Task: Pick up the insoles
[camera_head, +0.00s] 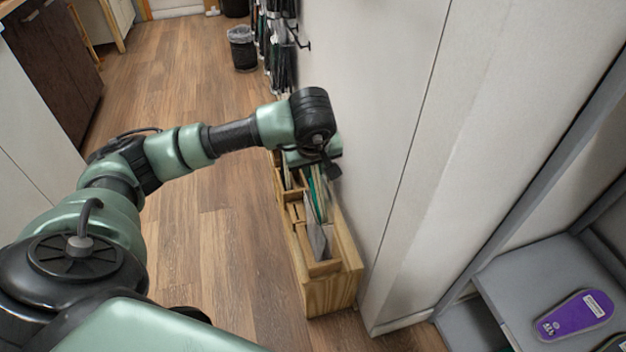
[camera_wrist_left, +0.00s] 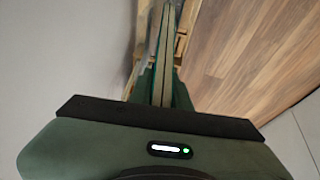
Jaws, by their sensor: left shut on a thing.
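A wooden box (camera_head: 333,287) stands on the floor against the pale wall. Upright in its slots are flat insoles, among them a grey one (camera_head: 318,240) and a green one (camera_head: 316,191). My left gripper (camera_head: 328,170) is over the far part of the box, its fingers mostly hidden behind my wrist in the head view. In the left wrist view, flat insoles (camera_wrist_left: 165,60) seen edge-on, with green and tan layers, run up from between the jaws, and the gripper is shut on them. How many it holds I cannot tell. My right gripper is not in view.
The pale wall (camera_head: 372,110) runs close beside the box. A bin (camera_head: 243,50) stands at the back. Wooden floor (camera_head: 235,235) left of the box is clear.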

